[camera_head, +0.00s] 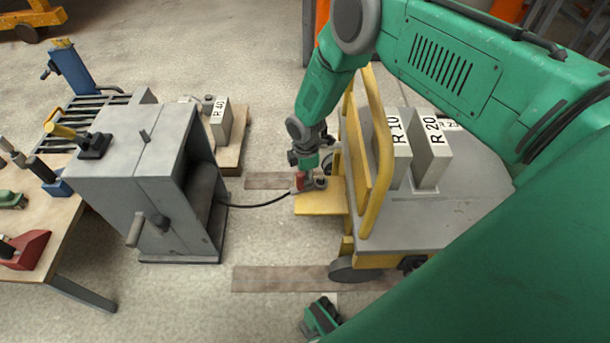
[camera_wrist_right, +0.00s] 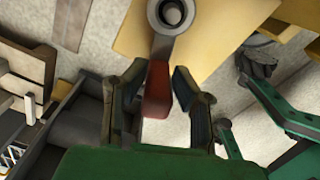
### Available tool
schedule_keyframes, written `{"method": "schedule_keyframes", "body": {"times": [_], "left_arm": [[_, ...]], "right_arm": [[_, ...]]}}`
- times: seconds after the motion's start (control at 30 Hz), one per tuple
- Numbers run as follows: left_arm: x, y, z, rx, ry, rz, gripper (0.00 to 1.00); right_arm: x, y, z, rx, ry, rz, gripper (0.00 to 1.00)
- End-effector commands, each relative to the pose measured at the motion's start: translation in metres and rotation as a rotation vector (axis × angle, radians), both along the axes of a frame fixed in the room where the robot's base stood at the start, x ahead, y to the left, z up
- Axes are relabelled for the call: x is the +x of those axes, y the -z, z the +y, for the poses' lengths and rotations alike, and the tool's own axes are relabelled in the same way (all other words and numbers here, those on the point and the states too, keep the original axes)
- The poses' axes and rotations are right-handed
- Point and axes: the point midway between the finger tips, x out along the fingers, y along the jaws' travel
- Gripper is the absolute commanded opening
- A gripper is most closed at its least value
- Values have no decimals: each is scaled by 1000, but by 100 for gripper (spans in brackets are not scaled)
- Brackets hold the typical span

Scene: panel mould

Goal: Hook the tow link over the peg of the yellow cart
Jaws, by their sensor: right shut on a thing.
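My right gripper (camera_head: 308,180) is above the yellow plate (camera_head: 320,204) at the near-left side of the yellow cart (camera_head: 371,225). It is shut on the red grip of the tow link (camera_head: 298,182), which shows between the fingers in the right wrist view (camera_wrist_right: 158,88). There the link's grey ring (camera_wrist_right: 161,26) surrounds the round head of the peg (camera_wrist_right: 172,12). How far down the peg the ring sits cannot be told. In the head view the gripper hides most of the peg.
A black cable (camera_head: 262,204) runs from the link to a grey machine (camera_head: 135,165) on the left. Grey blocks marked R 10 (camera_head: 398,160) and R 20 (camera_head: 432,165) stand on the cart behind its yellow rail (camera_head: 377,150). Floor between machine and cart is mostly clear.

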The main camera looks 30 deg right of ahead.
Motion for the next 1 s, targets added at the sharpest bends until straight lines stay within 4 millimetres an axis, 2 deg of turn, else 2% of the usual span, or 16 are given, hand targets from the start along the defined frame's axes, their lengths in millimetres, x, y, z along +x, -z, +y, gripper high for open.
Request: {"method": "schedule_keyframes", "body": {"times": [0.23, 0.27, 0.3, 0.33, 0.6, 0.73, 0.87, 1.0], "left_arm": [[0, 2, 0, 0, 0, 0, 40], [0, 2, 0, 0, 0, 0, 40], [0, 2, 0, 0, 0, 0, 40], [0, 2, 0, 0, 0, 0, 40], [0, 2, 0, 0, 0, 0, 40], [-1, 1, 0, 0, 0, -2, 40], [-1, 1, 0, 0, 0, -2, 40], [-1, 1, 0, 0, 0, -2, 40]], "right_arm": [[0, 6, 0, 0, 0, 0, 0], [0, 6, 0, 0, 0, 0, 30], [0, 6, 0, 0, 0, 0, 44], [0, 6, 0, 0, 0, 0, 47], [0, 6, 0, 0, 0, 1, 47], [1, -2, 0, 0, 0, -1, 47], [1, -22, 0, 0, 0, -2, 47], [1, -54, 0, -1, 1, -3, 47]]}}
